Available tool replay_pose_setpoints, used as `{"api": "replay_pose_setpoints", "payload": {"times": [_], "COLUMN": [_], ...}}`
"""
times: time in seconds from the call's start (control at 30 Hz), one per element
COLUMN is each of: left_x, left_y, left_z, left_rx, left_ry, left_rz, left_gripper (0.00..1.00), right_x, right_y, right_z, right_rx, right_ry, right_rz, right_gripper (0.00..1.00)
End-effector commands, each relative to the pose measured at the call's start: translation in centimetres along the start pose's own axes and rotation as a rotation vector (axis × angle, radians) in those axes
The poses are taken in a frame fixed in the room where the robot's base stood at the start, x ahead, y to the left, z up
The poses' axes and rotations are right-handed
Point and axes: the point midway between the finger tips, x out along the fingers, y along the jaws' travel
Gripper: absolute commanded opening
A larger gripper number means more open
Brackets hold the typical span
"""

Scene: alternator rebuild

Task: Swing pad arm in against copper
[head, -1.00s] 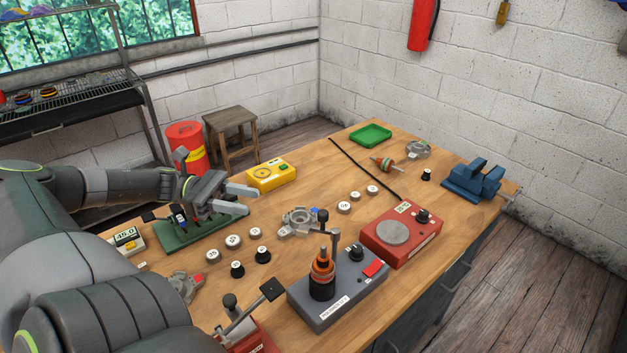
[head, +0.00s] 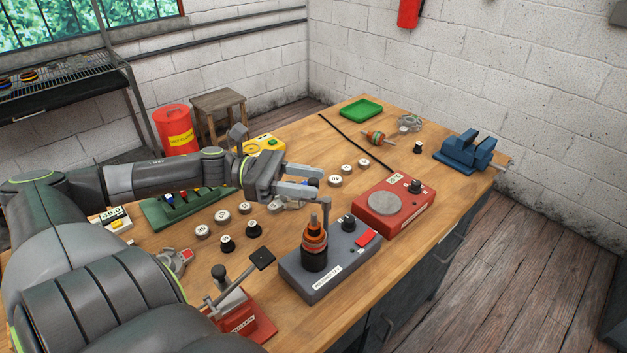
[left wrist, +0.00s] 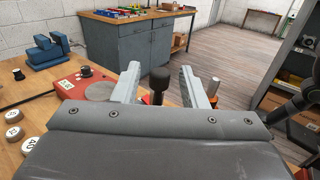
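The grey box (head: 296,280) stands near the table's front edge. An upright rotor (head: 314,246) with copper-orange rings and a black base stands on it. Behind and right of the rings is a thin upright post (head: 326,222), which I take as the pad arm; my left gripper's fingers hide its top. My left gripper (head: 323,187) is open above the back of the box, fingers pointing right. In the left wrist view, a black knob (left wrist: 161,79) stands between the open fingers, apart from both. My right gripper is not in view.
A red box (head: 412,218) with a grey disc is right of the grey box. A red tool (head: 245,318) with a black-padded lever is in front left. Several round weights (head: 202,231) lie left. A blue vise (head: 465,152) stands at the far right. The front right tabletop is clear.

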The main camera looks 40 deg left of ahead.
Motion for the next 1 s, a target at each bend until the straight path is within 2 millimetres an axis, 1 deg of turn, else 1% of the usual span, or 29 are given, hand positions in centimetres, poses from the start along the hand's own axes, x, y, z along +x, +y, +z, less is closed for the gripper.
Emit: {"api": "replay_pose_setpoints", "payload": {"times": [0.03, 0.2, 0.47, 0.5, 0.7, 0.8, 1.0], "left_x": [0.6, 1.5, 1.6, 1.6, 1.6, 1.6, 1.6], "left_y": [0.0, 0.0, 0.0, 0.0, 0.0, 0.0, 0.0], "left_z": [-0.1, 0.0, 0.1, 0.1, 0.1, 0.1, 0.1], "left_rx": [0.003, 0.001, 0.001, 0.001, 0.001, 0.001, 0.001], "left_ry": [-0.003, -0.002, 0.0, 0.0, 0.0, 0.0, 0.0], "left_rz": [-0.003, 0.0, 0.001, 0.001, 0.0, 0.0, 0.001], "left_gripper": [0.39, 0.39, 0.39, 0.38, 0.11, 0.0, 0.0], "right_x": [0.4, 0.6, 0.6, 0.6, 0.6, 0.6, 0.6], "right_y": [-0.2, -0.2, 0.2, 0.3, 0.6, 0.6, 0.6], "right_z": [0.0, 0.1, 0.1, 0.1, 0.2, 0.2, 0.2], "right_rx": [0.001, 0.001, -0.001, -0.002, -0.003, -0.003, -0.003], "right_ry": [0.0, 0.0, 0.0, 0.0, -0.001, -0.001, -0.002], "right_rz": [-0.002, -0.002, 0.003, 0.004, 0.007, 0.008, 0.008], "right_gripper": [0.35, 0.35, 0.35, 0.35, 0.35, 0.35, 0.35]}}
